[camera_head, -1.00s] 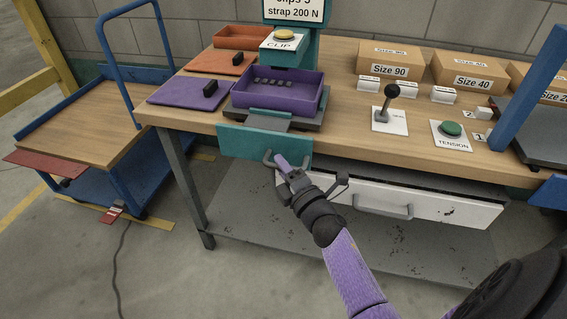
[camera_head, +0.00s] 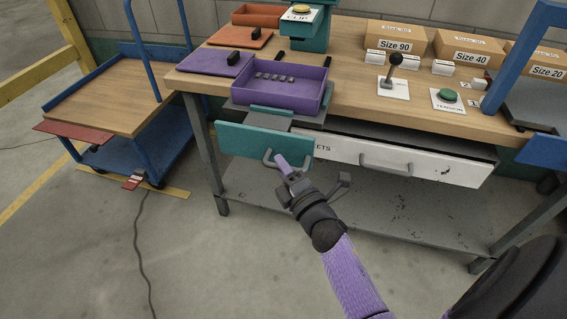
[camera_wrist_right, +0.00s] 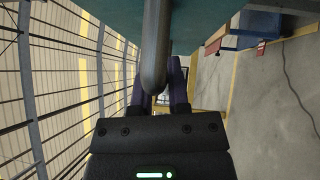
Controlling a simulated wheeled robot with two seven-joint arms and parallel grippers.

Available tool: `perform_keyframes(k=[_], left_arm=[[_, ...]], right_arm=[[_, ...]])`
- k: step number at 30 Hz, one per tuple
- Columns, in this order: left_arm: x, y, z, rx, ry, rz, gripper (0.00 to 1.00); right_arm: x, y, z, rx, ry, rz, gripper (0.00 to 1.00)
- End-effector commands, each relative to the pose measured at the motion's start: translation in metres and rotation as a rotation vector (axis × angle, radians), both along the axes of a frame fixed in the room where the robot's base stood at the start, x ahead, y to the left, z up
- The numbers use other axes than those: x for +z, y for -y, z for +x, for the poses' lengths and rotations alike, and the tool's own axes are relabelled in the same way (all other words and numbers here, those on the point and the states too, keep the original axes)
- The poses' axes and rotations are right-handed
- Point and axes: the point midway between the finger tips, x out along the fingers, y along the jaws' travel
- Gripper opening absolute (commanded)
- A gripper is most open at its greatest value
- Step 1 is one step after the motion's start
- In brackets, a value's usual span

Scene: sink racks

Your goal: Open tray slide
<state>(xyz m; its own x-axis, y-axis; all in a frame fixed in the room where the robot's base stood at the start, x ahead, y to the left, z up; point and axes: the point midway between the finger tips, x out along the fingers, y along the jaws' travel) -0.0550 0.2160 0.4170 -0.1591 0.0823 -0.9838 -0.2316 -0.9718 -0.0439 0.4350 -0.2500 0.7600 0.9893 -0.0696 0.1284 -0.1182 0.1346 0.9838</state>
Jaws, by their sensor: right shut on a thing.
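The tray slide has a teal front panel (camera_head: 240,142) with a grey bar handle (camera_head: 271,158), and stands out from the bench edge. The purple tray (camera_head: 280,97) with several small dark clips in it sits on the slide, over the bench's front edge. My right gripper (camera_head: 284,165) is shut on the handle of the teal panel. In the right wrist view the handle (camera_wrist_right: 155,50) runs between the purple fingers (camera_wrist_right: 158,85), with the teal panel above. My left gripper is not in view.
A white drawer (camera_head: 400,160) with its own handle sits under the bench, right of the panel. A lever (camera_head: 394,68) and green button (camera_head: 448,96) stand on the bench top. A blue cart (camera_head: 110,110) stands at the left. Floor in front is clear.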

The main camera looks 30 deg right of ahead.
Motion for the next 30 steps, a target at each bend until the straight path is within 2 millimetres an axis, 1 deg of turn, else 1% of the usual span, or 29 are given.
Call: perform_keyframes(k=[9, 10, 11, 12, 14, 15, 23, 26, 30], left_arm=[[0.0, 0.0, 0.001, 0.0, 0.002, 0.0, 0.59], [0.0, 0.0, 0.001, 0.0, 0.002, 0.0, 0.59], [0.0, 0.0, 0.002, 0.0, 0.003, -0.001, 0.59], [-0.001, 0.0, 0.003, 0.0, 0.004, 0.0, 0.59], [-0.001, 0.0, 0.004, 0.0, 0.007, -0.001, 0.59], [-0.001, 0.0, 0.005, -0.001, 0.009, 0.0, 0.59], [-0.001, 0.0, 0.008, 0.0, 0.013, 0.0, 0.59], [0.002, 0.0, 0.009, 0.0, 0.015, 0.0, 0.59], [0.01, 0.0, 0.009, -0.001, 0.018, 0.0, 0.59]], right_arm=[[-0.001, 0.0, -0.001, -0.001, -0.003, 0.0, 0.0], [-0.001, 0.0, -0.001, -0.001, -0.003, 0.0, 0.27], [-0.001, 0.0, -0.001, 0.0, -0.003, 0.0, 0.33], [-0.001, 0.0, 0.0, 0.0, -0.003, 0.0, 0.41], [-0.001, 0.0, 0.0, 0.0, -0.002, 0.0, 0.54], [-0.001, 0.0, 0.0, 0.0, -0.002, 0.0, 0.55], [0.0, 0.0, -0.002, 0.0, -0.001, 0.001, 0.55], [-0.001, -0.001, -0.013, 0.0, -0.002, 0.003, 0.55], [-0.004, -0.004, -0.044, -0.001, -0.004, 0.003, 0.55]])
